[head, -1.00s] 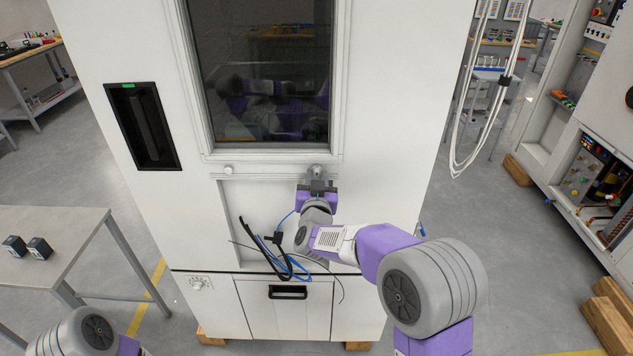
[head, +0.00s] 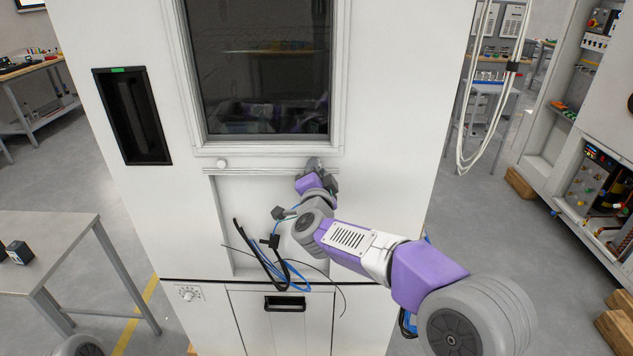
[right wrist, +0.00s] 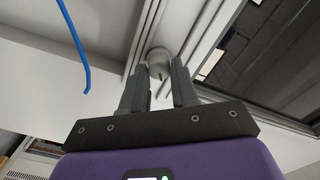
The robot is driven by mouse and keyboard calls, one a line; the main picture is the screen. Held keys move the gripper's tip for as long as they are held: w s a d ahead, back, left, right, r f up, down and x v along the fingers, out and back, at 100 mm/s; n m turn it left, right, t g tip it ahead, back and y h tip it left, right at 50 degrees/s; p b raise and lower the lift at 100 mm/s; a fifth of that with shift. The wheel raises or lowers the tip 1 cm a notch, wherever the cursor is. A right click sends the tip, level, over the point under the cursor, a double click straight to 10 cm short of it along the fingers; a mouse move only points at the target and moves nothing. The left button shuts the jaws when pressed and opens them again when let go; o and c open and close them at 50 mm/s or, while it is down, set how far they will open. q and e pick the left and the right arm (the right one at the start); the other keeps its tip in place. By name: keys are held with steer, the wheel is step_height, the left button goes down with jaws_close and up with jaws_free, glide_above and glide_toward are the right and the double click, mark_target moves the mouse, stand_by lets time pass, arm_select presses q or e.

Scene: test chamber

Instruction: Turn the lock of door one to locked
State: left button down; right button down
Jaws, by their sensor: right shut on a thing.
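The white cabinet door (head: 385,110) has a dark window (head: 260,60) and a recessed black handle (head: 132,115) with a green strip at its top. A small round metal lock knob (head: 314,162) sits just below the window's right corner, partly hidden by my right gripper (head: 315,172). In the right wrist view the knob (right wrist: 159,62) shows a dark mark on its face and lies between the fingertips of the right gripper (right wrist: 160,76). The gripper is shut on the knob. My left gripper is out of view.
A second round knob (head: 222,164) sits below the window's left corner. A metal table (head: 50,235) stands at the left, and white cables (head: 468,130) hang at the right.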

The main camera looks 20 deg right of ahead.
steer(key=shift+f+m+b, duration=0.15)
steer(key=shift+m+b, duration=2.05)
steer(key=shift+m, duration=1)
steer(key=c, duration=0.9)
jaws_free()
steer(key=v, duration=0.7)
steer(key=shift+s+a, duration=0.1)
steer(key=shift+s, duration=0.2)
